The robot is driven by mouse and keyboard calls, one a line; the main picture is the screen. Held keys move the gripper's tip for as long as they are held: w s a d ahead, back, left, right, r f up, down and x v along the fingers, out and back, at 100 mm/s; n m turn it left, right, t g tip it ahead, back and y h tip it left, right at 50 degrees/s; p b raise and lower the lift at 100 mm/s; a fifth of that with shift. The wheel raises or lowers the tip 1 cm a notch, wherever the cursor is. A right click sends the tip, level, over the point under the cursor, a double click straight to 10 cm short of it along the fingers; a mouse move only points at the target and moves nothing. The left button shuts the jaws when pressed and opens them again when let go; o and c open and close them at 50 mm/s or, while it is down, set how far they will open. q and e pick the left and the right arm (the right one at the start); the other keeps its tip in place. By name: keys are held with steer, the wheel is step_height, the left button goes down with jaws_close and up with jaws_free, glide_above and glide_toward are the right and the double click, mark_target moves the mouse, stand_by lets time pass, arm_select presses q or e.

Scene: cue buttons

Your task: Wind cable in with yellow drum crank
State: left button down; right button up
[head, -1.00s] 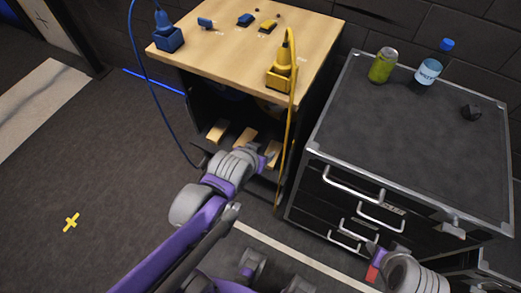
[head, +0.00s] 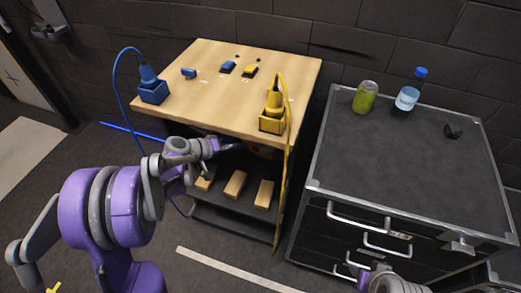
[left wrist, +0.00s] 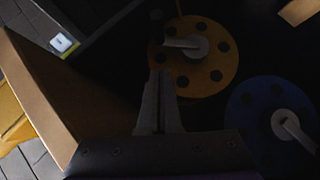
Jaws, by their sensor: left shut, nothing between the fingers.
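The yellow drum (left wrist: 212,72), a disc with a ring of dark holes, shows in the left wrist view with its pale crank (left wrist: 184,44) pointing left from the hub. In the head view the tabletop hides nearly all of it. My left gripper (head: 236,147) reaches under the tabletop's front edge. In the left wrist view its fingers (left wrist: 160,76) are shut and empty, their tips just below the crank, overlapping the drum's left edge. I cannot tell if they touch. The yellow cable (head: 286,170) hangs from the yellow plug block (head: 273,118). My right gripper is mostly out of frame.
The blue drum (left wrist: 255,112) with a pale crank sits beside the yellow one. The wooden table (head: 220,105) roofs the drums; wooden blocks (head: 236,184) lie on the lower shelf. A black drawer cabinet (head: 410,165) stands right, carrying a can (head: 365,97) and a bottle (head: 409,93).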

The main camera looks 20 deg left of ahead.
arm_select(q)
glide_toward(276, 151)
steer(key=x, duration=0.6)
steer(key=shift+w, duration=0.45)
steer(key=shift+f, duration=0.1)
steer(key=shift+s+d, duration=0.1)
steer(key=shift+d+f+m+y, duration=0.15)
steer(key=shift+m+y, duration=0.15)
